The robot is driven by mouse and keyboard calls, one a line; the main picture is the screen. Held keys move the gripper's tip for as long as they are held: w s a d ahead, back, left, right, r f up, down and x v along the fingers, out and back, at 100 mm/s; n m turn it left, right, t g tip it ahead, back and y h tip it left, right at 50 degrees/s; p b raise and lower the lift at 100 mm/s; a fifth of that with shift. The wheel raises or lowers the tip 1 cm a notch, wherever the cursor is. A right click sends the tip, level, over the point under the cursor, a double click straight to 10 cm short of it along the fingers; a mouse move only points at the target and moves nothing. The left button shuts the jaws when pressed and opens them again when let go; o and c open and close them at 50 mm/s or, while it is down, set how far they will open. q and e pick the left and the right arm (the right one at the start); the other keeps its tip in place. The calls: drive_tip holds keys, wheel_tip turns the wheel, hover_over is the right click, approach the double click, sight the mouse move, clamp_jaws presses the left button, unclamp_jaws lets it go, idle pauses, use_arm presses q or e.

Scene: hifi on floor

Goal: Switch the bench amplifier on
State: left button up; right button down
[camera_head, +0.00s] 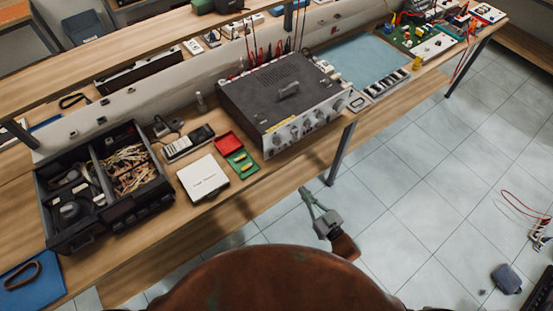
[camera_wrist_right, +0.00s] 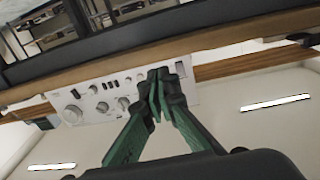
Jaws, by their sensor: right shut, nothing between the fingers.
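The bench amplifier (camera_head: 285,90) is a grey box with a dark top and a pale front panel of knobs, standing at the bench's front edge. Its panel (camera_wrist_right: 95,100) shows upside down in the right wrist view, with a large knob, smaller knobs and small switches. My right gripper (camera_head: 303,190) is shut and empty, in front of the bench and below the panel in the head view. In the wrist view its green fingers (camera_wrist_right: 160,80) overlap part of the panel and hide it; contact cannot be told. The power switch's state cannot be told. My left gripper is not in view.
Left of the amplifier on the bench are a red tray (camera_head: 228,145), a green piece (camera_head: 241,163), a white box (camera_head: 203,178), a multimeter (camera_head: 188,143) and a black organiser (camera_head: 85,215). A bench leg (camera_head: 341,153) stands near my right gripper.

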drive_tip(key=shift+n+y, duration=0.4)
drive_tip(key=shift+y, duration=0.5)
drive_tip(key=r, duration=0.1)
drive_tip(key=a+r, duration=0.1)
drive_tip(key=r, duration=0.1)
drive_tip(key=a+r, duration=0.1)
drive_tip(key=r, duration=0.1)
drive_tip(key=shift+s+a+r, duration=0.1)
drive_tip(key=shift+s+r, duration=0.15)
drive_tip(key=shift+s, duration=0.05)
approach(272, 153)
drive_tip(key=b+x, duration=0.1)
drive_tip(key=x, duration=0.5)
drive_tip(key=shift+w+a+r, duration=0.1)
drive_tip(key=shift+w+a, duration=0.2)
